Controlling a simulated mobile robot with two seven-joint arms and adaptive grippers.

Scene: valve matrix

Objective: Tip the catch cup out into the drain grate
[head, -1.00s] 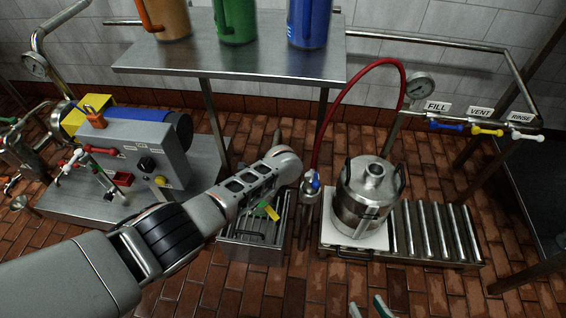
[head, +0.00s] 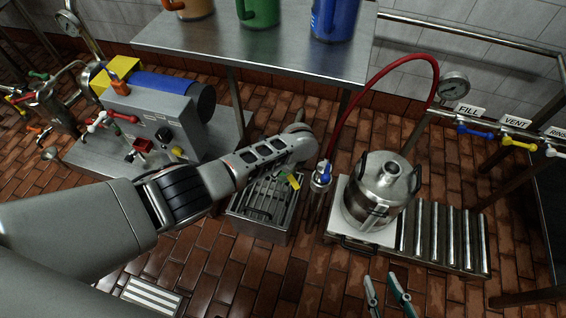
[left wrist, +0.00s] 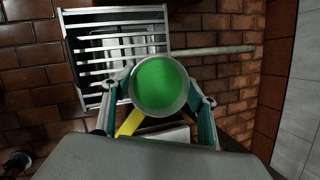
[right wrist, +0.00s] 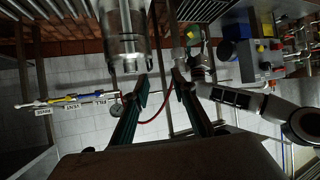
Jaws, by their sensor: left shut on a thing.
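My left gripper (left wrist: 160,98) is shut on the catch cup (left wrist: 160,114), a round cup seen from above in the left wrist view. Green liquid (left wrist: 160,82) shows inside, and the cup looks about level. A metal basin with bars across its top, apparently the drain grate (head: 262,206), sits below my left wrist in the head view. Its bars (left wrist: 108,52) show behind and left of the cup in the left wrist view. In the head view my left wrist hides the cup. My right gripper (head: 383,280) is open and empty, with spread teal fingers also in the right wrist view (right wrist: 160,84).
A steel pot (head: 384,190) stands on a pale plate beside a roller track (head: 445,238). A red hose (head: 375,83) arches above. A control box (head: 150,128) stands left, a shelf (head: 270,50) with mugs behind. A pale striped panel (head: 152,296) lies on the floor.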

